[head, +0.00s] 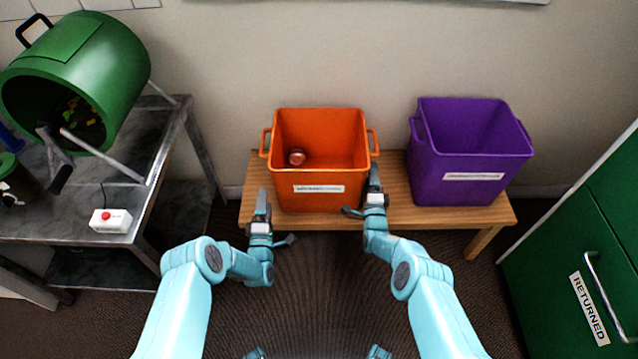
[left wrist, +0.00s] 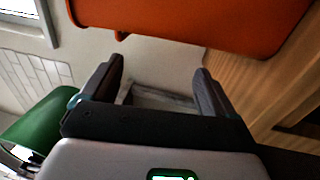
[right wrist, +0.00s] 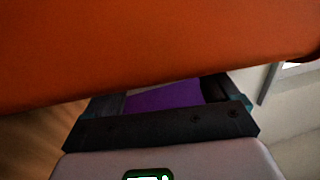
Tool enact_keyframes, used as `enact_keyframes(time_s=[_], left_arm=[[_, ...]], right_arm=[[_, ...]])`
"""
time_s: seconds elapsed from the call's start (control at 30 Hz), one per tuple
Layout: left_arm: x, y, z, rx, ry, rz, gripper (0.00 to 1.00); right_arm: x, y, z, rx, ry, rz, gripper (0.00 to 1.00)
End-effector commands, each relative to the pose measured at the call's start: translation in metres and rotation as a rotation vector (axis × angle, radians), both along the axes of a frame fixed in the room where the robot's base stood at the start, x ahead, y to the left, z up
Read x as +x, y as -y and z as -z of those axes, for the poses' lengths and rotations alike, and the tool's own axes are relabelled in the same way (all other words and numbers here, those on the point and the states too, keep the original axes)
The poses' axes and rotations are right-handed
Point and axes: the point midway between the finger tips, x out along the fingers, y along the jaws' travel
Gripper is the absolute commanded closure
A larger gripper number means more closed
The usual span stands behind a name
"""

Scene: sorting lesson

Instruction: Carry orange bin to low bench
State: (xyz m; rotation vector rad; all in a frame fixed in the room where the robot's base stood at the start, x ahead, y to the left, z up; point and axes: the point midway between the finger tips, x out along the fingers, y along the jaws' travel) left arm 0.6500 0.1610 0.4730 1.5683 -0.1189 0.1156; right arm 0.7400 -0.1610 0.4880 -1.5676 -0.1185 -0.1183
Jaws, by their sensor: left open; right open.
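The orange bin (head: 322,198) stands upright on the left part of the low wooden bench (head: 395,213). It has a side handle on each side, a white label on its front and a round copper-coloured thing (head: 297,156) inside. My left gripper (head: 262,205) is open and empty beside the bin's front left corner. In the left wrist view the bin (left wrist: 200,18) is above the open fingers. My right gripper (head: 365,195) is open at the bin's front right corner. In the right wrist view the bin wall (right wrist: 150,50) covers the upper part and hides the fingertips.
A purple bin (head: 470,155) stands on the bench's right part. A metal table (head: 150,160) at left carries a green drum (head: 85,75) and a white box with a red button (head: 111,221). A green cabinet (head: 575,260) marked RETURNED stands at right. Floor before the bench is clear.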

Motion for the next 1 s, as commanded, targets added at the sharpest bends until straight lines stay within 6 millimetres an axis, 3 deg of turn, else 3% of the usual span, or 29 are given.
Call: enact_keyframes(time_s=[0.2, 0.47, 1.0], left_arm=[[-0.026, 0.0, 0.003, 0.001, 0.0, 0.0, 0.12], [-0.03, 0.0, 0.004, 0.0, 0.001, 0.0, 0.12], [-0.029, 0.0, 0.004, 0.0, 0.001, 0.0, 0.12]], right_arm=[[0.0, 0.0, 0.0, 0.0, 0.0, 0.0, 0.12], [-0.011, 0.0, 0.003, 0.001, -0.003, -0.001, 0.12], [-0.101, 0.0, 0.016, 0.001, -0.003, 0.0, 0.12]])
